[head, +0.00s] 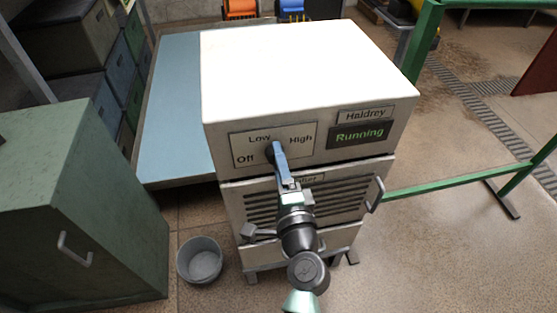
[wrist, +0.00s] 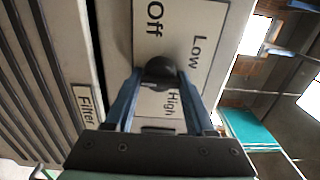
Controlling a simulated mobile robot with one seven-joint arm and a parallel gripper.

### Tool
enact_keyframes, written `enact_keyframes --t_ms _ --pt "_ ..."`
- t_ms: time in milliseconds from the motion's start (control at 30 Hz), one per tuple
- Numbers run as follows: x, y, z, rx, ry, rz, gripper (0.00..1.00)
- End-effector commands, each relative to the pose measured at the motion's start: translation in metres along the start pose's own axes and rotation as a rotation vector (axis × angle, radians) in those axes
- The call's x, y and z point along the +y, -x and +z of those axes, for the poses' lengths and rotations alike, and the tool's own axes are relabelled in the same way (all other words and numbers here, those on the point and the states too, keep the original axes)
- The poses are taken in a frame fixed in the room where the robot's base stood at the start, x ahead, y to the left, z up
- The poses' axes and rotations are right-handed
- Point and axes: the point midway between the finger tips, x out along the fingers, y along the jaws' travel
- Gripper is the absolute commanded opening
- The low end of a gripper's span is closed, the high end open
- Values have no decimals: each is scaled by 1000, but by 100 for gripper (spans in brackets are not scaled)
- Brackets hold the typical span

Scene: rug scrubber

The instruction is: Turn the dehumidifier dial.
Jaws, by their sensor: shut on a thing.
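The dehumidifier (head: 300,75) is a large pale box with a dial panel on its upper front. The panel is marked Off, Low and High. The dark round dial (head: 269,153) sits at the panel's middle, and it also shows in the wrist view (wrist: 160,70). My gripper (head: 277,149) is at the dial, with its blue fingers on either side of it in the wrist view (wrist: 161,82), shut on it. I cannot tell which mark the dial points to. A display (head: 360,135) right of the panel reads "Running" in green.
A green cabinet (head: 75,190) stands at the left and a grey bucket (head: 200,261) on the floor beside it. A handle (head: 376,194) sticks out at the dehumidifier's right front. Green railings (head: 455,172) stand at the right. Floor at the lower right is clear.

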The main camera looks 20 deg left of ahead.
Motion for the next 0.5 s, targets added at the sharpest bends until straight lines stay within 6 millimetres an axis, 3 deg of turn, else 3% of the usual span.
enact_keyframes --t_ms 233,267,400,500 --pt "1 0 0 1 0 2 0" --pt "1 0 0 1 0 2 60" --pt "1 0 0 1 1 1 85" --pt "1 0 0 1 1 1 85"
